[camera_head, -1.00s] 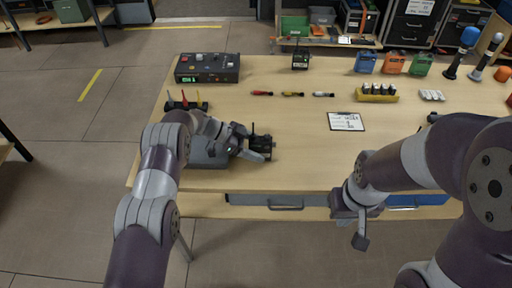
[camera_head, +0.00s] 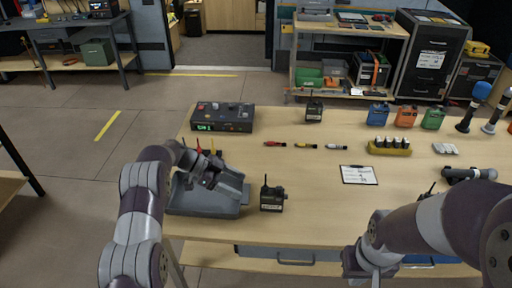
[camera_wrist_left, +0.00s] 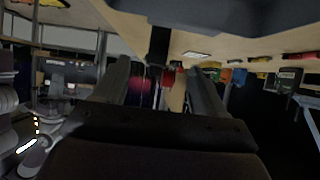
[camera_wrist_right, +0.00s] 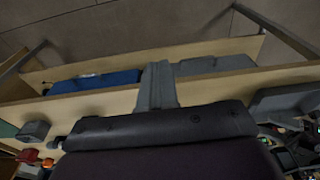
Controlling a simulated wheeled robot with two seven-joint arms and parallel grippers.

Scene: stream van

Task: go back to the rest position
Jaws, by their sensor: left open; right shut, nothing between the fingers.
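My left gripper (camera_head: 213,178) is open and empty. It hangs above the grey tray (camera_head: 205,209) at the table's front left corner. Its two fingers stand apart in the left wrist view (camera_wrist_left: 160,85). My right gripper (camera_head: 368,272) is shut and empty at the table's front edge, low in the head view and partly cut off by the frame. Its closed fingers show in the right wrist view (camera_wrist_right: 157,84). A black radio (camera_head: 272,198) with an antenna stands upright on the table, just right of the tray and apart from my left gripper.
The wooden table (camera_head: 310,225) holds a black control box (camera_head: 222,117), a clipboard (camera_head: 358,174), a battery holder (camera_head: 389,146), coloured packs and several screwdrivers. Another radio (camera_head: 314,110) stands at the back. Floor left of the table is clear.

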